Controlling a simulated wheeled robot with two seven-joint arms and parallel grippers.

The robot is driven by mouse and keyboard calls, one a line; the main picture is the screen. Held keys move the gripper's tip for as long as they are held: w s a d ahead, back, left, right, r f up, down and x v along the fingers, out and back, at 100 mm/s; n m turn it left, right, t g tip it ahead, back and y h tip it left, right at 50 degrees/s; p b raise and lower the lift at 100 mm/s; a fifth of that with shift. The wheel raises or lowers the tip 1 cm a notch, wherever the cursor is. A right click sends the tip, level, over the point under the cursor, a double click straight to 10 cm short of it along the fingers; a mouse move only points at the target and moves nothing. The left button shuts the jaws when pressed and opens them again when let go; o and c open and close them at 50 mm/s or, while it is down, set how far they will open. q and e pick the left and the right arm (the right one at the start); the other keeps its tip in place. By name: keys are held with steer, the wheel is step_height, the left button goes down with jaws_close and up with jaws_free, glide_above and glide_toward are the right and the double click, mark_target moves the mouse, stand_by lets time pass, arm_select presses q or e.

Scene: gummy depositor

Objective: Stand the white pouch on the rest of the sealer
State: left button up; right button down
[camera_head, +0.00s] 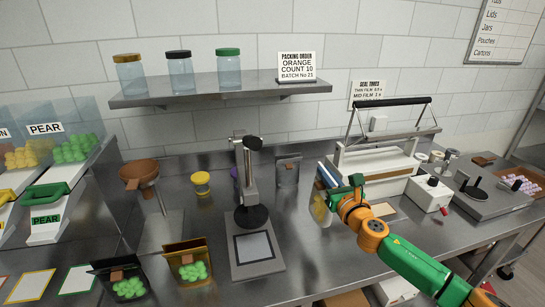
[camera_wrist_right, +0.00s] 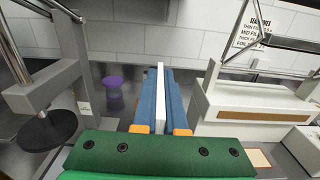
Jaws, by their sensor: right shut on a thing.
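My right gripper (camera_head: 326,176) is left of the sealer (camera_head: 375,165), above the counter. In the right wrist view its blue fingers (camera_wrist_right: 160,90) are closed on a thin white thing, the white pouch (camera_wrist_right: 160,100), seen edge-on and upright between them. In the head view the pouch is largely hidden by the fingers. The sealer also shows at the right of the wrist view (camera_wrist_right: 250,108), apart from the pouch. Its raised black-handled bar stands above the white body. I cannot make out the rest clearly. My left gripper is out of view.
A scale with a post (camera_head: 257,255) stands left of the gripper. A gold pouch (camera_head: 187,250) and a black pouch (camera_head: 112,266) with green gummies stand at the front left. A white control box (camera_head: 430,194) sits right of the sealer.

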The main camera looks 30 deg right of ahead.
steer(key=shift+w+a+f+n+y, duration=0.3)
steer(key=shift+w+a+f+y, duration=0.15)
steer(key=shift+w+f+y, duration=0.25)
steer(key=s+a+f+n+y+b, duration=0.25)
steer(key=s+a+n+y, duration=0.2)
steer(key=a+y, duration=0.4)
arm_select(q)
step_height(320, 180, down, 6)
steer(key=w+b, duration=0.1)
steer(key=b, duration=0.2)
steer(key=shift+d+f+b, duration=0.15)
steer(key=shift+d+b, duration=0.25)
arm_select(e)
steer(key=s+a+f+n+g+y, duration=0.2)
steer(key=s+a+n+g+y, duration=0.1)
steer(key=s+a, duration=0.3)
steer(key=s+a+f+n+g+y, duration=0.3)
steer(key=s+a, duration=0.4)
steer(key=s, duration=0.3)
steer(key=shift+n+g+y, duration=0.6)
steer(key=shift+n+y, duration=0.45)
steer(key=shift+y, duration=0.2)
steer(key=shift+s+a, duration=0.1)
